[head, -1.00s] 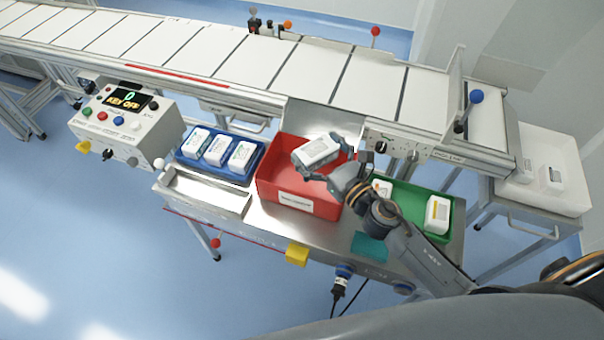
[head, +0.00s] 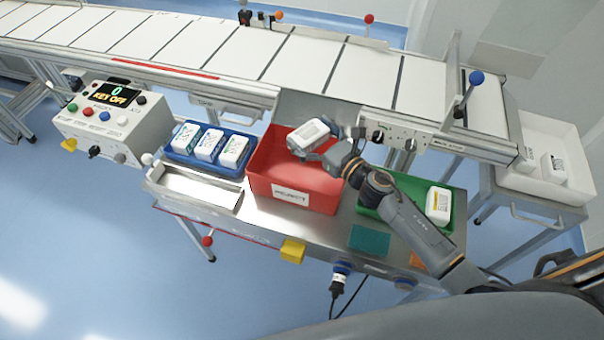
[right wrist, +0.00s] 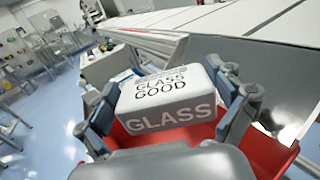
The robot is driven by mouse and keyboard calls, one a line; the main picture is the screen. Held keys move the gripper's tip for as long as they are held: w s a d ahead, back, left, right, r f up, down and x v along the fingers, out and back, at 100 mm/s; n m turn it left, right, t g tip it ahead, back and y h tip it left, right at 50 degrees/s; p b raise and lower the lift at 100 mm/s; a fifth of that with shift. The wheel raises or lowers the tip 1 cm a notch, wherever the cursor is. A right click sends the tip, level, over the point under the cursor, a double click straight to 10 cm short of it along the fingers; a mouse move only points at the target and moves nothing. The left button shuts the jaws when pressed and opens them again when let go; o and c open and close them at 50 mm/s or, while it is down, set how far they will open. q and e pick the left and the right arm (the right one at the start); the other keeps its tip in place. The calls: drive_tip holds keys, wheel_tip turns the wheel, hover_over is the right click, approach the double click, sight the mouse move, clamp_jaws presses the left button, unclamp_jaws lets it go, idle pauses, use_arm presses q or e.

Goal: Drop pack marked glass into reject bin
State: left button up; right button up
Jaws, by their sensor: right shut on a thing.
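My right gripper (head: 325,150) is shut on a white pack (head: 309,134) and holds it above the red bin. In the right wrist view the pack (right wrist: 166,98) sits between both fingers. Its top reads "GLASS GOOD" and its grey side reads "GLASS". The red bin (head: 272,172) stands on the steel table, and its front label reads as "REJECT". In the right wrist view part of the red bin (right wrist: 150,139) shows below the pack. The bin's inside is partly hidden by the gripper and pack. My left gripper is not in view.
A blue tray (head: 229,169) with three white packs stands left of the bin. A green tray (head: 392,216) with a white pack (head: 438,205) stands right. The conveyor (head: 230,55) runs behind. A white bin (head: 520,185) with packs is at far right. The control box (head: 117,122) reads "KEY OFF".

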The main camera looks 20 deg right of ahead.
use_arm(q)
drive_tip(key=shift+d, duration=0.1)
use_arm(e)
drive_tip(key=o, duration=0.9)
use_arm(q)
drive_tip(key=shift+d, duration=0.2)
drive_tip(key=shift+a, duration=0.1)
use_arm(e)
drive_tip(key=shift+s+f, duration=0.1)
drive_tip(key=shift+s+d, duration=0.15)
drive_tip(key=shift+s, duration=0.15)
drive_tip(key=v, duration=1.1)
drive_tip(key=shift+s+d, duration=0.15)
